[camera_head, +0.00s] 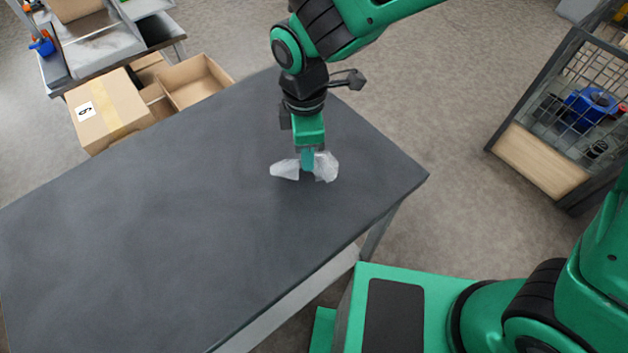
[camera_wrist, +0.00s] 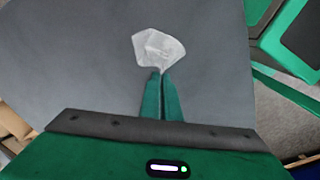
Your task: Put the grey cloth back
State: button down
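A light grey, crumpled cloth (camera_head: 325,167) is at my gripper near the right end of the dark table (camera_head: 160,220). Part of it spreads to each side of the fingers in the head view. My gripper (camera_head: 307,160) points down with its green fingers pinched close together on the cloth. In the wrist view the cloth (camera_wrist: 158,48) fans out beyond the fingertips (camera_wrist: 161,74), and the fingers look nearly touching, with the thin cloth between them. I cannot tell whether the cloth touches the tabletop.
The rest of the tabletop is bare. Cardboard boxes (camera_head: 108,108) stand beyond its far edge, by a shelf unit at upper left. A wire-mesh cage (camera_head: 585,100) holding a blue item (camera_head: 590,108) stands on the floor at right.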

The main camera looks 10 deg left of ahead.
jog(key=s+d, duration=0.1)
jog(key=s, duration=0.1)
jog(key=s+d+f, duration=0.1)
jog(key=s, duration=0.1)
jog(key=s+d+f, duration=0.1)
jog(key=s+d, duration=0.1)
jog(key=shift+s, duration=0.3)
jog(key=c, duration=1.6)
grip_release()
jog(key=shift+o, duration=0.2)
jog(key=shift+s+d+r+p, duration=0.15)
jog(key=shift+r+p, duration=0.15)
jog(key=shift+r, duration=0.2)
jog(key=shift+s+d+r+p, duration=0.15)
jog(key=shift+r+p, duration=0.15)
jog(key=shift+r, duration=0.15)
jog(key=s+d+r, duration=0.1)
jog(key=s+r, duration=0.2)
jog(key=r, duration=0.5)
jog(key=shift+d, duration=0.3)
